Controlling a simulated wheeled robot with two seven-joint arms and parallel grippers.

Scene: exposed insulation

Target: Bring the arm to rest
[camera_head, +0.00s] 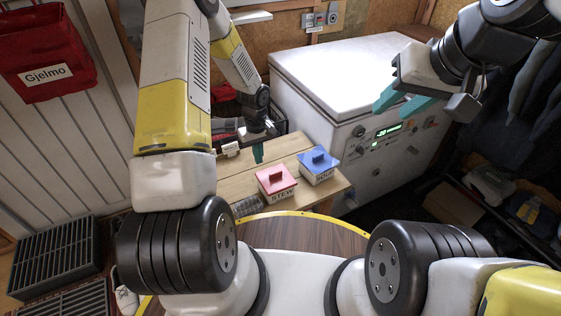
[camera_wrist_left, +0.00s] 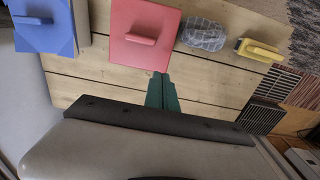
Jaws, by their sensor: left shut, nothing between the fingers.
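My left gripper (camera_head: 258,153) is shut and empty, with its teal fingers pointing down above the wooden table (camera_head: 238,187). In the left wrist view its fingers (camera_wrist_left: 162,92) are together over bare planks, close to the edge of the red lid. My right gripper (camera_head: 402,101) is raised in front of the white chest appliance. Its two teal fingers are apart with nothing between them.
A red-lidded box marked STEW (camera_head: 277,181) and a blue-lidded box (camera_head: 319,163) stand on the table. A grey patterned item (camera_wrist_left: 203,35) and a yellow-handled item (camera_wrist_left: 260,50) lie nearby. The white chest appliance (camera_head: 335,70) stands right.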

